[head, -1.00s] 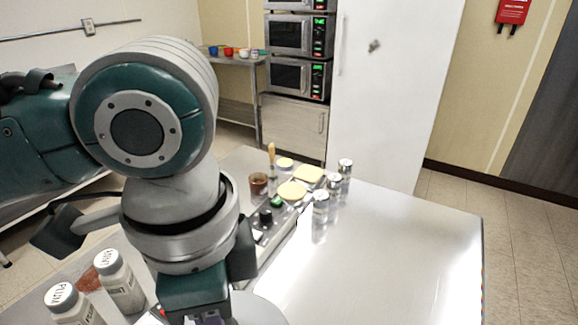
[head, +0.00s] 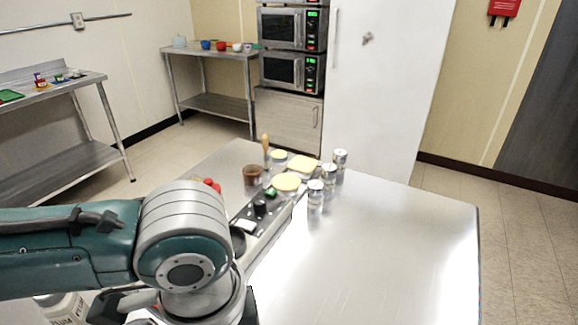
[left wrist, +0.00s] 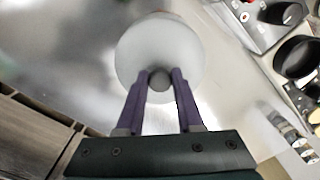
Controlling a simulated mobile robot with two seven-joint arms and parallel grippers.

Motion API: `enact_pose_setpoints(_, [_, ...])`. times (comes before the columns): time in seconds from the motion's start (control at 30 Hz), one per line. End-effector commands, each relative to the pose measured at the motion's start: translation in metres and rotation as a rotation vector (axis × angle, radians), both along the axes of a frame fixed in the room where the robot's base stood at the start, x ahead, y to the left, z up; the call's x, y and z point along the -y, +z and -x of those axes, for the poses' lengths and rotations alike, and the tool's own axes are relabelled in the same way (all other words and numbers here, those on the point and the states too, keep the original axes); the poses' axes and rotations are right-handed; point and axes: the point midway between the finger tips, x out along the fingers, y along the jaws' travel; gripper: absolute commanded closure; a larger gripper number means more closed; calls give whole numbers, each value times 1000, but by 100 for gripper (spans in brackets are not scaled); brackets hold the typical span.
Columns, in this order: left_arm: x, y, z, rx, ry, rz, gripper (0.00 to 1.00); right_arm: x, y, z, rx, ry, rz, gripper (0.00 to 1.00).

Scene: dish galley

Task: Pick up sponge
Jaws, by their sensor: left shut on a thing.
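My left gripper (left wrist: 160,76) has its purple fingers closed on the grey knob of a round pale lid (left wrist: 135,48) in the left wrist view. The lid shows from above, over the metal worktop; I cannot tell whether it rests on something. In the head view my left arm fills the lower left and hides the gripper and lid. I cannot identify a sponge for certain. My right gripper is not in view.
The metal worktop (head: 400,240) is clear on its right side. Several shiny cans, a brown jar (head: 252,176) and a dark control strip (head: 260,215) crowd its middle. A white bottle (head: 62,308) stands at lower left. Side tables and microwaves stand behind.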

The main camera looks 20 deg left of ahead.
Motion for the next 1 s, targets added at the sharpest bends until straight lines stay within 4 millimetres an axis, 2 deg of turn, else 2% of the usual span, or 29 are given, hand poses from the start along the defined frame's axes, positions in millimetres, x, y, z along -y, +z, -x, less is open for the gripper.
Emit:
enact_pose_setpoints(0.03, [0,-2,0,0,0,0,100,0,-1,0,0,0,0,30])
enact_pose_setpoints(0.07, [0,-3,0,0,0,0,63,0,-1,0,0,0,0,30])
enact_pose_setpoints(0.3, [0,-2,0,0,0,0,36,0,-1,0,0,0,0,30])
enact_pose_setpoints(0.53, [0,-2,0,0,0,0,34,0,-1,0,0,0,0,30])
enact_pose_setpoints(0.67, [0,6,0,1,0,-1,34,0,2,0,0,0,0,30])
enact_pose_setpoints(0.77, [0,22,-1,3,0,0,34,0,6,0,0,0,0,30])
enact_pose_setpoints(1.0, [1,77,-1,4,-1,2,34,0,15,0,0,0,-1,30])
